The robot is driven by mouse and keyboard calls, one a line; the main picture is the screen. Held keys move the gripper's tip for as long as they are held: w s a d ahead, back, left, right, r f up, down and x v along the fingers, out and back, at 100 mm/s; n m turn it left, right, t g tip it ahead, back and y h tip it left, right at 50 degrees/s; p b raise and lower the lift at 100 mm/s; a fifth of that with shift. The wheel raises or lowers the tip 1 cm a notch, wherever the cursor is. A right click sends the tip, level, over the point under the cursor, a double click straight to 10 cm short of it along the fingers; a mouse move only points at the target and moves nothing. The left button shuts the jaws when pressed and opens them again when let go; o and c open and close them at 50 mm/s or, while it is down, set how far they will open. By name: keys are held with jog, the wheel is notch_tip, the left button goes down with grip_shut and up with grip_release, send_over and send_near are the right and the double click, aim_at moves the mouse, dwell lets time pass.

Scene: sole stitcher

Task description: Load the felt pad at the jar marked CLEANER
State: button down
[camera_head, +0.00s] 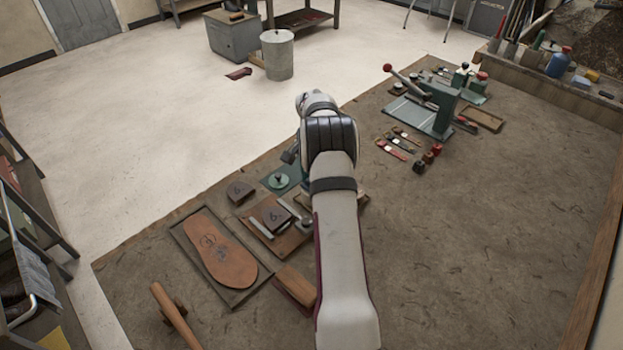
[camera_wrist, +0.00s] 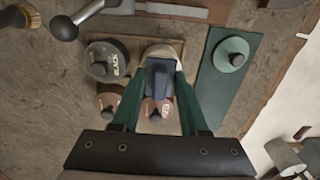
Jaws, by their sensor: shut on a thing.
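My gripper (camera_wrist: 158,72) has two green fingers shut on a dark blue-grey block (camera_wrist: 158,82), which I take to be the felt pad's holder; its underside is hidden. It hangs over a wooden tray of jars (camera_wrist: 178,44). A pale round top (camera_wrist: 160,50) shows just beyond the block, partly covered; no CLEANER lettering is readable. A dark jar marked BLACK (camera_wrist: 104,62) stands to its left. A brown jar (camera_wrist: 110,98) and a reddish-labelled jar (camera_wrist: 150,108) are nearer, partly hidden by the fingers. In the head view my arm hides the gripper and the jars.
A green mat (camera_wrist: 212,82) with a green knobbed disc (camera_wrist: 232,54) lies right of the tray. A metal tool with a round end (camera_wrist: 64,28) lies at the upper left. In the head view, a leather sole (camera_head: 215,248) lies in a tray; the bench's right side is clear.

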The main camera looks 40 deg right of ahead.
jog(key=shift+r, duration=3.45)
